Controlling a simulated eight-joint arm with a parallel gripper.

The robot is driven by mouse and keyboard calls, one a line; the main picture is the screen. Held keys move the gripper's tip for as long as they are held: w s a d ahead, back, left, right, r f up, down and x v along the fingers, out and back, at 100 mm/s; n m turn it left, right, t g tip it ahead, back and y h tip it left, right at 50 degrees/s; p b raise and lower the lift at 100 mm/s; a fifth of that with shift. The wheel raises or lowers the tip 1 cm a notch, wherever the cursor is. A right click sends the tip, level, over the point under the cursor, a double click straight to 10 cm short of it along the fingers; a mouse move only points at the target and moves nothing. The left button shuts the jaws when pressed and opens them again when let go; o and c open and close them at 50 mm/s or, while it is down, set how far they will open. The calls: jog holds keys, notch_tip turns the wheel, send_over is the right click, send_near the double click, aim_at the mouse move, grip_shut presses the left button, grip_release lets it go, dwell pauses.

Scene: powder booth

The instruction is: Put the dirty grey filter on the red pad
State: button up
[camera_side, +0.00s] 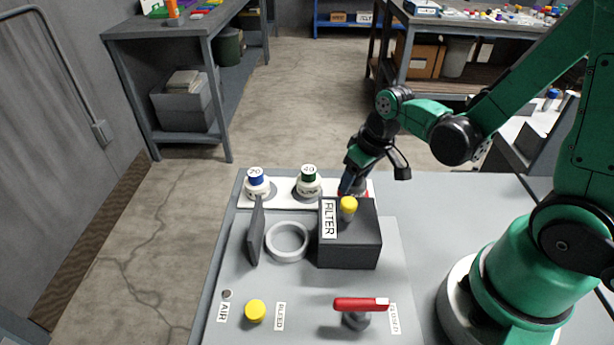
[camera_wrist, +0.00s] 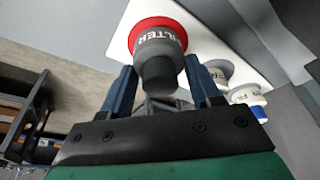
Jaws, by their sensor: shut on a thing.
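My gripper (camera_wrist: 159,66) has its two blue fingers shut on the grey filter (camera_wrist: 158,45), a dark grey cup shape with a FILTER label. The red pad (camera_wrist: 134,33) shows around the far end of the filter in the wrist view; I cannot tell whether the two touch. In the side view my gripper (camera_side: 348,182) is low at the right end of the white strip (camera_side: 284,196). There the red pad (camera_side: 366,194) shows only in part behind the black box, and the filter is mostly hidden.
Two white filters, one blue-topped (camera_side: 256,184) and one green-topped (camera_side: 308,181), stand on the strip to the left. A black box (camera_side: 350,248) with a yellow knob (camera_side: 348,205) stands in front. A grey ring (camera_side: 287,242), an upright dark lid (camera_side: 255,232) and a red-handled valve (camera_side: 360,305) are nearer.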

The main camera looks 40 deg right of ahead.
jog(key=o, duration=1.4)
jog(key=shift+c, duration=0.2)
jog(key=shift+o, duration=0.5)
jog(key=shift+r, duration=4)
jog(key=shift+s+a+r+t, duration=0.35)
jog(key=shift+a+r+t, duration=0.2)
jog(key=shift+a+t, duration=0.1)
jog(key=shift+s+a+r+t, duration=0.35)
jog(key=shift+a+r+t, duration=0.15)
jog(key=shift+a+t, duration=0.2)
jog(key=shift+s+a+r+t, duration=0.35)
jog(key=shift+a+r+t, duration=0.2)
jog(key=shift+a+t, duration=0.1)
